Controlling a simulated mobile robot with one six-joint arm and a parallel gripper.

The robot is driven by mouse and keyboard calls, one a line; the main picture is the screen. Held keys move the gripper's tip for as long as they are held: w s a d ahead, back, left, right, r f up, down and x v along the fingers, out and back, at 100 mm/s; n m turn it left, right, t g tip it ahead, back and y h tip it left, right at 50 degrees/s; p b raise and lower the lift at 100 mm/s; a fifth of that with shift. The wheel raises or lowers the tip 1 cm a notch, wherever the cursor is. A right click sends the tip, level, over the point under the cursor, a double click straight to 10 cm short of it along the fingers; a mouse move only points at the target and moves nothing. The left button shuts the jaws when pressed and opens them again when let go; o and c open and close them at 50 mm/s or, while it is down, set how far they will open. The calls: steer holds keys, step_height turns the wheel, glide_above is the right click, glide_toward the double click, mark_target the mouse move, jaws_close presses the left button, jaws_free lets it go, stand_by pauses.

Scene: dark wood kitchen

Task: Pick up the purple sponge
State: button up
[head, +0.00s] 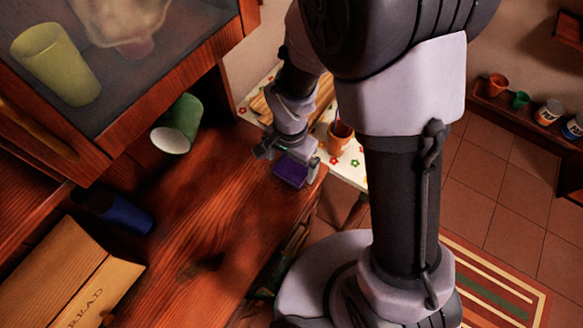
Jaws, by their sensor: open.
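The purple sponge (290,171) lies on the wooden counter near its far right edge in the head view. My gripper (288,164) is at the sponge, with one finger on its left side and the other on its right. The jaws are open. The gripper body covers the far part of the sponge, and I cannot tell whether the fingers touch it.
A green cup (178,125) lies tipped on the counter, with a blue cup (128,214) and a bread box (75,278) closer. A glass-front cabinet (110,60) overhangs the left. An orange cup (340,137) stands on the flowered table beyond. The counter's middle is clear.

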mark_target(290, 170)
steer(key=f, duration=0.1)
steer(key=f+b, duration=0.1)
steer(key=f, duration=0.1)
steer(key=f+b, duration=0.1)
steer(key=f, duration=0.1)
steer(key=shift+w, duration=0.35)
steer(key=shift+r, duration=0.15)
steer(key=shift+c, duration=1.1)
steer(key=c, duration=1)
steer(key=shift+c, duration=0.2)
steer(key=shift+r, duration=0.1)
